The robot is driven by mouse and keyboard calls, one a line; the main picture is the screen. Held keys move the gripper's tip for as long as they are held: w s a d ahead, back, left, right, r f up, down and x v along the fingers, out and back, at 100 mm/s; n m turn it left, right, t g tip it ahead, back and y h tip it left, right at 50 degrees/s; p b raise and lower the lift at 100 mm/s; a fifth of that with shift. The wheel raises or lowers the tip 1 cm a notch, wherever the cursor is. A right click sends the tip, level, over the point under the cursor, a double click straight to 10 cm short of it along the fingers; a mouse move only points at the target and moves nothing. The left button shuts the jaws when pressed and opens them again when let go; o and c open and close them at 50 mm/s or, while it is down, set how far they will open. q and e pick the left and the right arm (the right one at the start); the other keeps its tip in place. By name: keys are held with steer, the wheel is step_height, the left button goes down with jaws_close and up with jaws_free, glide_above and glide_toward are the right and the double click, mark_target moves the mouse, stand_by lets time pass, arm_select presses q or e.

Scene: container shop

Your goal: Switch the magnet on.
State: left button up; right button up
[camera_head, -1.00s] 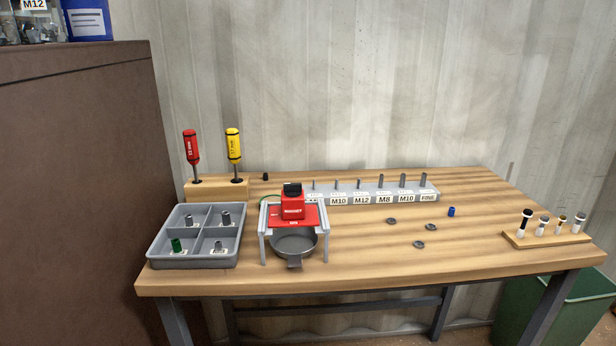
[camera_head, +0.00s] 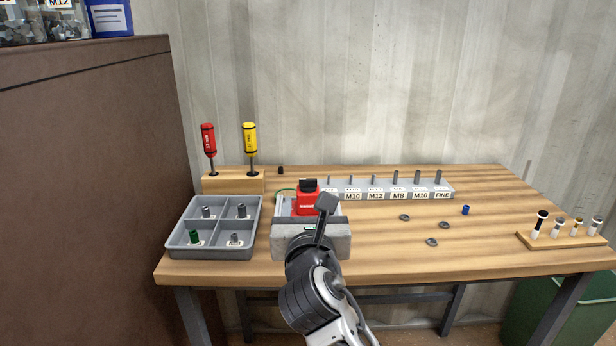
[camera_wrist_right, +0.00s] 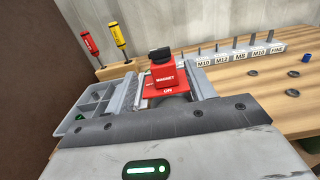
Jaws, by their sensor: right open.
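The magnet (camera_head: 307,203) is a red block on a red plate, carried by a grey stand. A black knob (camera_head: 308,185) sits on its top. In the right wrist view the magnet (camera_wrist_right: 165,76) is straight ahead, with the black knob (camera_wrist_right: 160,54) above and the word ON on the plate in front. My right gripper (camera_head: 310,210) is open and empty at the front of the stand. In the wrist view its fingers (camera_wrist_right: 168,92) lie to either side of the plate, apart from the knob. The pan under the magnet is hidden by my gripper. My left gripper is not in view.
A grey divided tray (camera_head: 215,250) stands left of the magnet. A wooden block (camera_head: 232,182) with red and yellow drivers is behind the tray. A labelled rack (camera_head: 386,193) stands behind right. Loose nuts lie on the table right of the magnet; the front right is clear.

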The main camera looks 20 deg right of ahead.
mark_target(308, 182)
steer(key=x, duration=1.1)
steer(key=shift+w+d, duration=0.1)
steer(key=shift+w, duration=0.3)
steer(key=shift+c, duration=0.3)
steer(key=c, duration=0.9)
